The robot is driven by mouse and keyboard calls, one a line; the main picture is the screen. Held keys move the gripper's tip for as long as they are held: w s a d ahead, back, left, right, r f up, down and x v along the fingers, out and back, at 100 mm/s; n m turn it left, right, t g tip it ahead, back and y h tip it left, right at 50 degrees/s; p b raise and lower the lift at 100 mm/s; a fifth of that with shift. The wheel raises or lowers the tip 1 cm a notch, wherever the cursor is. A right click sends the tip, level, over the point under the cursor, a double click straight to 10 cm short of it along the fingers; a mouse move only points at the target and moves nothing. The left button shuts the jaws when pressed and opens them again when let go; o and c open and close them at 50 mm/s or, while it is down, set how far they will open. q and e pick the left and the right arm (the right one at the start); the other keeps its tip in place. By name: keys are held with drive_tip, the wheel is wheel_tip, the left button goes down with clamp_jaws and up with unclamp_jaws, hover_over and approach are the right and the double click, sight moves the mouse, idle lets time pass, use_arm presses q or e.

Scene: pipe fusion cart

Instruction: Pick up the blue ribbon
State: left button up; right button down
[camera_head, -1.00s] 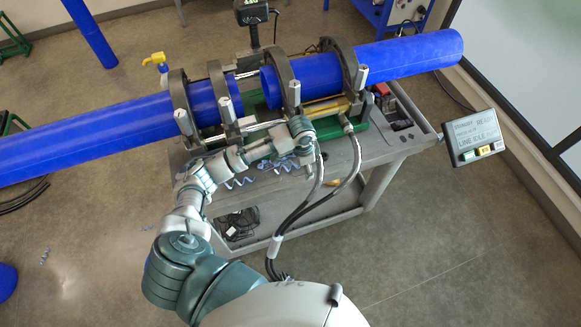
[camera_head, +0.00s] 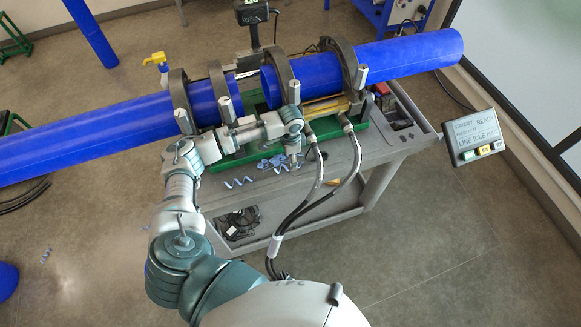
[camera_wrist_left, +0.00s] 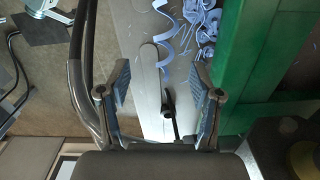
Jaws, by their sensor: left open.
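Curled blue ribbon shavings lie on the grey cart top in front of the green base. One loose spiral (camera_head: 240,182) lies to the left and a bunched pile (camera_head: 270,163) lies close to my gripper. The left wrist view shows a long blue ribbon coil (camera_wrist_left: 166,42) and the tangled pile (camera_wrist_left: 206,28) beyond the fingertips. My left gripper (camera_head: 295,165) points down over the cart top, beside the pile. In the left wrist view its two fingers (camera_wrist_left: 164,88) are apart with no ribbon between them. My right gripper is not in view.
A large blue pipe (camera_head: 90,138) is clamped in dark rings (camera_head: 283,85) above the green base (camera_head: 345,130). Black hoses (camera_head: 318,185) hang just right of my gripper. A small control panel (camera_head: 474,137) stands at the right.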

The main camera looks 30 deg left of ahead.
sight(288, 164)
use_arm(q)
drive_tip(key=shift+f, duration=0.65)
drive_tip(key=f, duration=0.2)
drive_tip(key=a+f, duration=0.1)
drive_tip(key=f, duration=0.1)
drive_tip(key=shift+w, duration=0.1)
drive_tip(key=shift+a+f, duration=0.1)
drive_tip(key=shift+f, duration=0.25)
drive_tip(key=shift+d, duration=0.4)
drive_tip(key=c, duration=0.8)
drive_tip(key=shift+a, duration=0.1)
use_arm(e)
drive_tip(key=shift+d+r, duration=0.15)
